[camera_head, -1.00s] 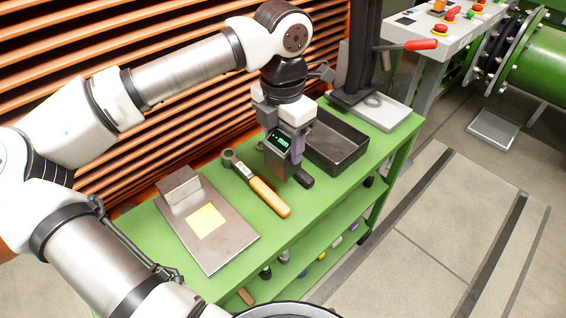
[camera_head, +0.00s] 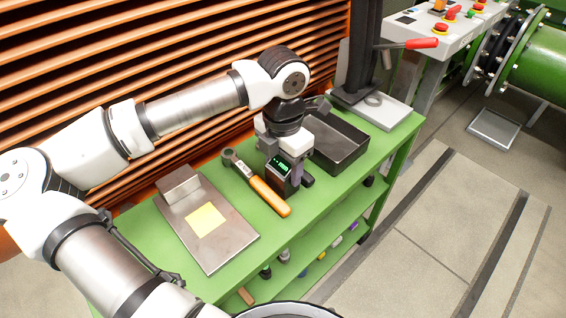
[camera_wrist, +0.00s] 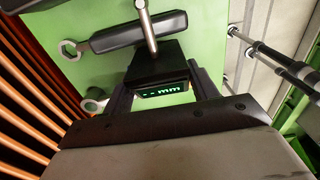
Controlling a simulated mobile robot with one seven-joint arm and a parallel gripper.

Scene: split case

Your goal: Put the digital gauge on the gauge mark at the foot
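The digital gauge (camera_head: 279,172) is a dark block with a green lit display reading in mm. My gripper (camera_head: 287,156) is shut on it, low over the green bench, beside the orange-handled wrench. The wrist view shows the gauge (camera_wrist: 158,66) between the two fingers (camera_wrist: 163,92), with a thin silver rod extending from it. I cannot tell whether its underside touches the bench. The gauge mark is a pale yellow square (camera_head: 205,220) on a flat steel plate (camera_head: 214,252) at the left; nothing lies on it.
The orange-handled wrench (camera_head: 268,195) lies between the gauge and the plate. A steel block (camera_head: 178,182) stands at the plate's back. A dark tray (camera_head: 345,150) is right of the gripper. A small dark object (camera_head: 307,181) lies close by. Orange slats (camera_head: 180,60) rise behind the bench.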

